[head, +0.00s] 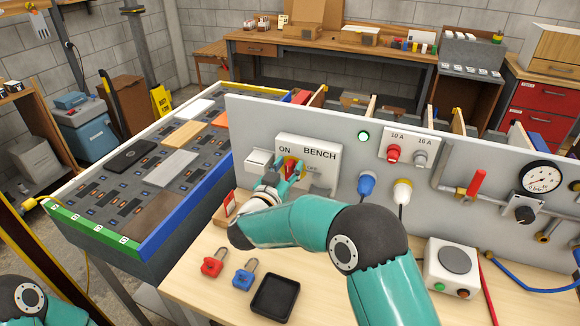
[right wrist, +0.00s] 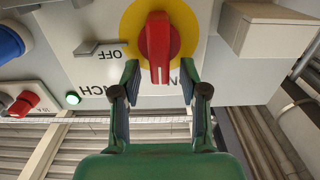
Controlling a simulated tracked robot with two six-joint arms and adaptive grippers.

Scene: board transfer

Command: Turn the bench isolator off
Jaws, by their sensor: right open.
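The bench isolator (head: 322,152) is a pale plate on the grey panel, marked ON, OFF and BENCH. Its red rotary handle (right wrist: 155,45) sits on a yellow disc (right wrist: 190,22). In the right wrist view, which is upside down, the handle stands upright in the picture, its lower end towards the partly hidden ON side; OFF lies to its left. My right gripper (right wrist: 159,72) is open, its fingers on either side of the handle's lower end, with gaps visible. In the head view my right gripper (head: 283,180) partly hides the handle. My left gripper is out of view.
A green lamp (head: 363,136) glows on the panel. Blue (head: 366,186) and white (head: 402,191) plugs sit to the right. Red (head: 212,264) and blue (head: 243,277) padlocks and a black tray (head: 275,296) lie on the bench. A box (right wrist: 268,28) stands out beside the isolator.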

